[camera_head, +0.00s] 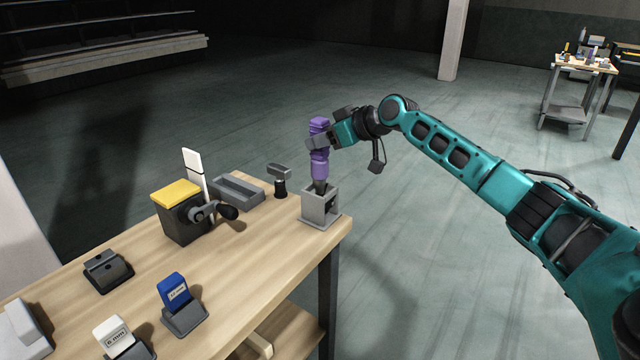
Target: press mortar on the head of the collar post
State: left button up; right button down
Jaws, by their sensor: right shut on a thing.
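My right gripper (321,142) is shut on a purple-handled tool (319,167) above the front right corner of the workbench. The tool is upright, with its dark lower end at the mouth of a grey open-topped box (321,220). The box wall hides its tip, so I cannot tell how deep it reaches. No mortar can be made out. I cannot identify a collar post in this view. My left gripper is not in view.
The wooden workbench (255,262) carries a small black post-like stand (280,182), a grey tray (238,190), a yellow-topped black device with a crank (180,215), and blue (174,288) and white (113,330) labelled blocks. Open floor lies right. Another table (583,64) stands far off.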

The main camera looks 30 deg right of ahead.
aim_at(317, 118)
jog(key=shift+r+p, duration=0.85)
jog(key=shift+r, duration=0.35)
jog(key=shift+w+r+p, duration=0.2)
jog(key=shift+r+p, duration=1)
jog(key=shift+r, duration=0.1)
